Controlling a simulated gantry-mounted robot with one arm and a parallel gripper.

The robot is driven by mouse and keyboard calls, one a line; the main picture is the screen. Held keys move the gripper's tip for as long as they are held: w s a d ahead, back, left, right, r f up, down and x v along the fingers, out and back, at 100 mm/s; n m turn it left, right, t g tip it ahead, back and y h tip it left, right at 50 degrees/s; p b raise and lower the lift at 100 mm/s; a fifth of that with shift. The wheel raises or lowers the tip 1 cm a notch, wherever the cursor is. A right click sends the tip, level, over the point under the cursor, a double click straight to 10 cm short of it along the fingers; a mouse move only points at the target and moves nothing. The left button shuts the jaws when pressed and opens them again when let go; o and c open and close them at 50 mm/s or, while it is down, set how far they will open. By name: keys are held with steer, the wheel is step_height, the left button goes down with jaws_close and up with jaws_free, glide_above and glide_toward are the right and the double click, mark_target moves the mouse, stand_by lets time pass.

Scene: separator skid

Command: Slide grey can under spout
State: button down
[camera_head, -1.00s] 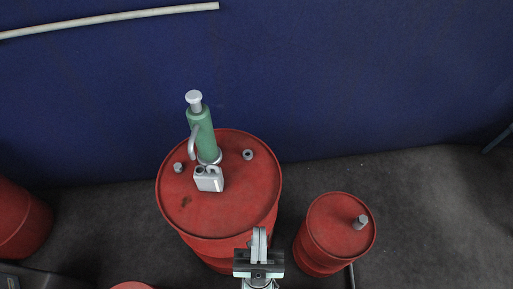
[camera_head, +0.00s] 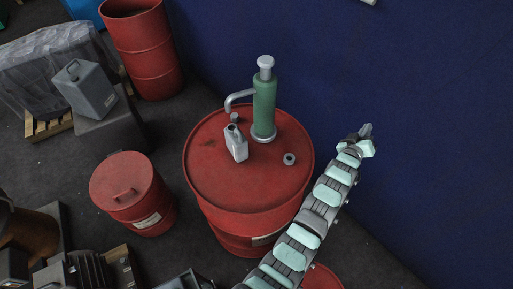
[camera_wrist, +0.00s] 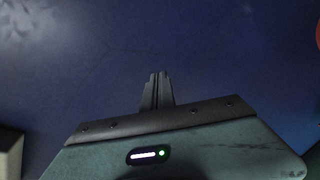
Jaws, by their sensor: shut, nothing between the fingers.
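A small grey can (camera_head: 236,143) stands upright on top of a large red drum (camera_head: 215,185). A green hand pump (camera_head: 264,105) with a pale cap rises from the drum top, just right of the can. Its curved grey spout (camera_head: 233,98) points left, and its tip shows a little above the can's top; I cannot tell if the two line up. My gripper (camera_head: 366,131) is shut and empty, out past the drum's right side, apart from can and pump. In the wrist view my shut fingers (camera_wrist: 158,85) point at the blue wall.
A smaller red drum (camera_head: 125,185) stands left. A larger grey jerrycan (camera_head: 85,90) rests on a box at far left. The blue wall (camera_head: 420,80) is close behind my gripper.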

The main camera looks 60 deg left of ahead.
mark_target(236, 140)
steer(key=s+a+f+n+g+h+b, duration=0.1)
steer(key=s+a+f+n+g+b, duration=0.15)
steer(key=s+a+f+g, duration=0.4)
steer(key=s+a+f+n+g+h+b, duration=0.1)
steer(key=s+a+n+g+h+b, duration=0.15)
steer(key=a, duration=0.75)
steer(key=s+a+r+n+g+h+b, duration=0.1)
steer(key=s+r+n+g+h, duration=0.15)
steer(key=s, duration=0.75)
steer(key=s+a+r+n+g+h+b, duration=0.1)
steer(key=s+n+g+b, duration=0.2)
steer(key=s, duration=0.8)
steer(key=s+a+f, duration=0.2)
steer(key=a+f, duration=0.1)
steer(key=f, duration=0.6)
steer(key=shift+s+f+n, duration=0.25)
steer(key=shift+f+n, duration=0.1)
steer(key=shift+n, duration=0.1)
